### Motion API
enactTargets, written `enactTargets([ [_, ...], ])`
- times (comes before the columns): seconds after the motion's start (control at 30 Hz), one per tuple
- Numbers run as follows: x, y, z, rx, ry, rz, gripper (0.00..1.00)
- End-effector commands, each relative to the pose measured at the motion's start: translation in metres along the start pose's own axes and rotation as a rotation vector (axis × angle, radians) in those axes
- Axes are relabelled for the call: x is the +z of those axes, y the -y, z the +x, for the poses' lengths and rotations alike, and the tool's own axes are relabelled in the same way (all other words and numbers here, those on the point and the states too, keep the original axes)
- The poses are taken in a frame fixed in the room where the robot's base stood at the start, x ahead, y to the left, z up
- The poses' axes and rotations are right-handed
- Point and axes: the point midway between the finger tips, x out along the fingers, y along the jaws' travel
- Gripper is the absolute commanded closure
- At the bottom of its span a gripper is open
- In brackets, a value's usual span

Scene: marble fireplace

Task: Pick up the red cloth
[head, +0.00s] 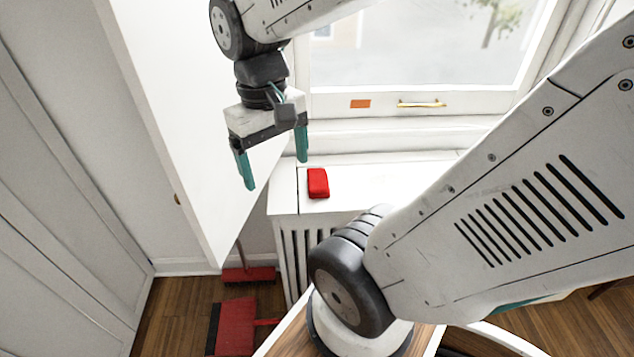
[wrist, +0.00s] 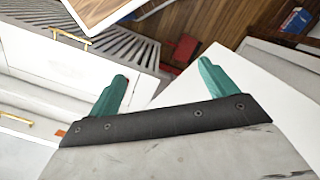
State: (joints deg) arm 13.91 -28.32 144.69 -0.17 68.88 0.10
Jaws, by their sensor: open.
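The red cloth (head: 318,183) is a small folded red block shape. It lies on the white radiator top (head: 345,200) below the window in the head view. My gripper (head: 275,172) is open and empty, its two green fingers pointing down. In the head view it hangs to the left of the cloth, apparently above the radiator top's level and not touching the cloth. In the wrist view my gripper's fingers (wrist: 163,72) are spread apart with nothing between them. I cannot make out the cloth clearly there; a fingertip may hide it.
A tall white panel (head: 205,110) stands close to the left of my gripper. The window with a brass handle (head: 421,104) and an orange patch (head: 360,104) is behind. A red broom (head: 249,274) and red dustpan (head: 236,325) are on the wooden floor. The radiator top around the cloth is clear.

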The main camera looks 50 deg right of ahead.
Motion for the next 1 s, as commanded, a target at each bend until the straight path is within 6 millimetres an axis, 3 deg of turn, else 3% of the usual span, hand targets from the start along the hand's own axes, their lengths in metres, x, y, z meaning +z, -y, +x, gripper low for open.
enactTargets([
  [0.3,-0.073,-0.084,0.071,-0.044,0.126,0.300,0.15],
  [0.6,-0.121,-0.178,0.166,-0.074,0.114,0.542,0.15],
  [0.7,-0.136,-0.200,0.190,-0.070,0.076,0.588,0.15],
  [0.77,-0.148,-0.211,0.199,-0.061,0.036,0.604,0.15],
  [0.83,-0.166,-0.220,0.196,-0.043,-0.035,0.611,0.15],
  [1.0,-0.176,-0.226,0.202,-0.031,-0.088,0.620,0.15],
])
